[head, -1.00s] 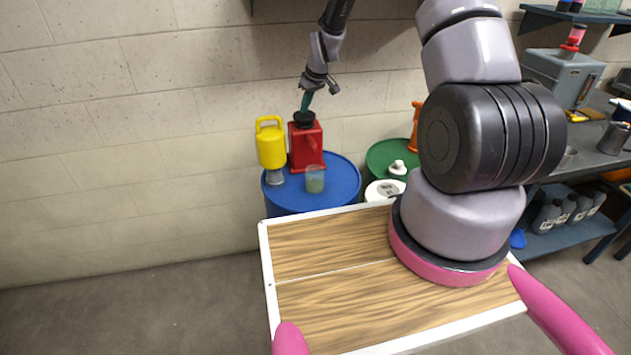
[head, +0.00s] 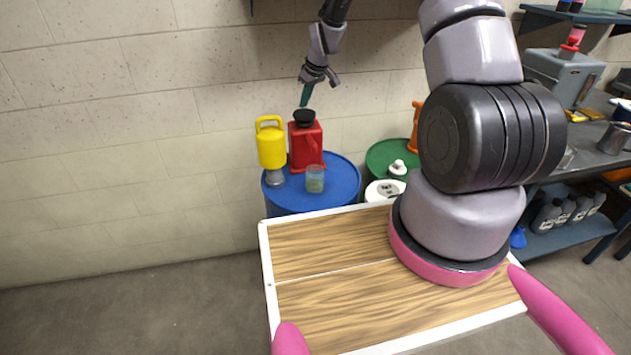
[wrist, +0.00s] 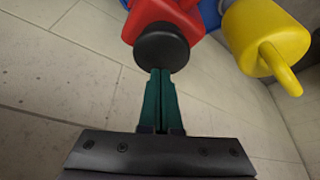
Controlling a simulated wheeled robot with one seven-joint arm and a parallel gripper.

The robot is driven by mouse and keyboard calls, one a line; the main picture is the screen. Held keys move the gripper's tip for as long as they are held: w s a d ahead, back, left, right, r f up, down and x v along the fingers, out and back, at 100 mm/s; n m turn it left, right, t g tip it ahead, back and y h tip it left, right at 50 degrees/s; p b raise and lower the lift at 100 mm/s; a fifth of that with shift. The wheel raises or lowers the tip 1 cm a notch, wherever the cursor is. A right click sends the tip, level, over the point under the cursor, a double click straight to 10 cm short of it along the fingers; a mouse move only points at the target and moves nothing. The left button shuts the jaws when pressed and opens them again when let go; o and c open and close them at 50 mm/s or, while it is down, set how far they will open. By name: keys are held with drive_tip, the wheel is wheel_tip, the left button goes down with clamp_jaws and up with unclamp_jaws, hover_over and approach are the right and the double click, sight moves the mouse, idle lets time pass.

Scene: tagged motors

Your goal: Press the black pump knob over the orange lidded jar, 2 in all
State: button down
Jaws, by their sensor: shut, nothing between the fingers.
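A red pump canister (head: 306,148) with a round black knob (head: 304,117) on top stands on a blue drum. My gripper (head: 303,105) is shut and empty, its teal fingers pointing down just above the knob, apparently slightly apart from it. In the wrist view, the fingertips (wrist: 160,71) lie at the edge of the black knob (wrist: 162,47), with the red canister (wrist: 162,14) beyond. A small see-through cup or jar (head: 315,179) with greenish contents stands in front of the canister. I cannot make out an orange lid on it.
A yellow container (head: 271,147) on a grey base stands left of the canister on the blue drum (head: 340,190). A green drum (head: 378,156) with white items and an orange object (head: 416,125) is to the right. A wall is close behind.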

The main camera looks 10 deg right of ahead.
drive_tip(key=shift+r, duration=2.8)
